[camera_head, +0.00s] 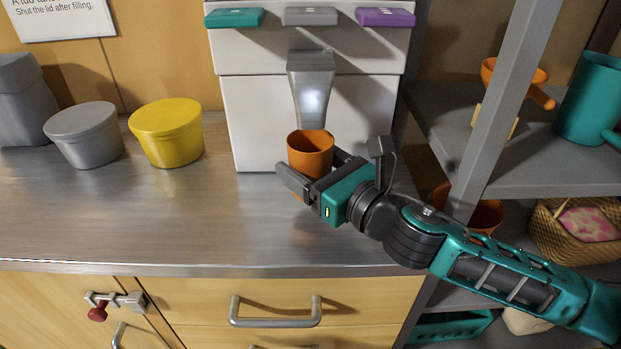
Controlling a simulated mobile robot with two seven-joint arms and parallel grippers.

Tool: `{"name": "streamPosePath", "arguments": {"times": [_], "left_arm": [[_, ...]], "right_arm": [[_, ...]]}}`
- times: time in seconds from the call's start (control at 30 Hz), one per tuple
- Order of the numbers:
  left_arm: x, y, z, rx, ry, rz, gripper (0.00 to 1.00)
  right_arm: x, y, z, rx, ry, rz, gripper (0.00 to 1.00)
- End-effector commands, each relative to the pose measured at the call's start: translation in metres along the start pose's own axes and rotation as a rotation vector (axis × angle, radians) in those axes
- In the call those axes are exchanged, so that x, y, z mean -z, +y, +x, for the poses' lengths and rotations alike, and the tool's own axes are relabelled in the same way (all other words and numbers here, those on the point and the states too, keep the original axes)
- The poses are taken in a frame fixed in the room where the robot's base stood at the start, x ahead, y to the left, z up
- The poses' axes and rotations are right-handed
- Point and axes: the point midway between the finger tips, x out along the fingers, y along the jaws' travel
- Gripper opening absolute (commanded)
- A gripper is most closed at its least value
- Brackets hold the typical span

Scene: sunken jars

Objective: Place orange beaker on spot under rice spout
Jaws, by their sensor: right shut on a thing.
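The orange beaker (310,150) is held upright in my right gripper (312,176), whose fingers are closed around its sides. The beaker's open top faces up, just under the lower end of the metal spout (311,88) on the white dispenser (262,115). The gripper hides the lower part of the beaker, so I cannot tell whether its base touches the counter. The spot under the spout is hidden behind the beaker and gripper. My left gripper is not in view.
A yellow lidded tub (167,133), a grey lidded tub (85,135) and a grey container (22,100) stand left on the metal counter (150,220). Teal, grey and purple levers top the dispenser. A grey shelf (550,165) with several items stands right. The counter's front left is clear.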

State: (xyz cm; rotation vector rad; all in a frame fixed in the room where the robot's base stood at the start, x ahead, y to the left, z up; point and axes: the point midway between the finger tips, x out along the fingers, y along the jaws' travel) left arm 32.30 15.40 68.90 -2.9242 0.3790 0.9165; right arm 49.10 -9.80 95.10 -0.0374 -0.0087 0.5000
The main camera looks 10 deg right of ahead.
Motion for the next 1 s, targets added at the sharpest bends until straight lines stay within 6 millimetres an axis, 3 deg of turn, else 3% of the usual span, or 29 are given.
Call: {"name": "streamPosePath", "arguments": {"times": [0.23,0.47,0.63,0.67,0.9,1.0], "left_arm": [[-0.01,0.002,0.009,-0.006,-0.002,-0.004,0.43],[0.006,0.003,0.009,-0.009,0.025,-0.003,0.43],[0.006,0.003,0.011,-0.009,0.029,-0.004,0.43],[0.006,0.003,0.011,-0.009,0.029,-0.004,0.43],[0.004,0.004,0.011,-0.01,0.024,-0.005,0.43],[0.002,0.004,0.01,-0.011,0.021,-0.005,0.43]], "right_arm": [[0.035,0.001,0.0,0.001,0.003,0.003,0.39],[0.034,0.001,0.0,0.0,-0.001,0.0,0.39],[0.038,0.001,0.0,0.0,0.001,0.0,0.39],[0.039,0.001,0.0,0.0,0.001,0.0,0.75],[0.038,0.001,0.0,0.0,0.001,0.001,0.98],[0.038,0.001,0.0,0.0,0.001,0.001,1.0]]}}
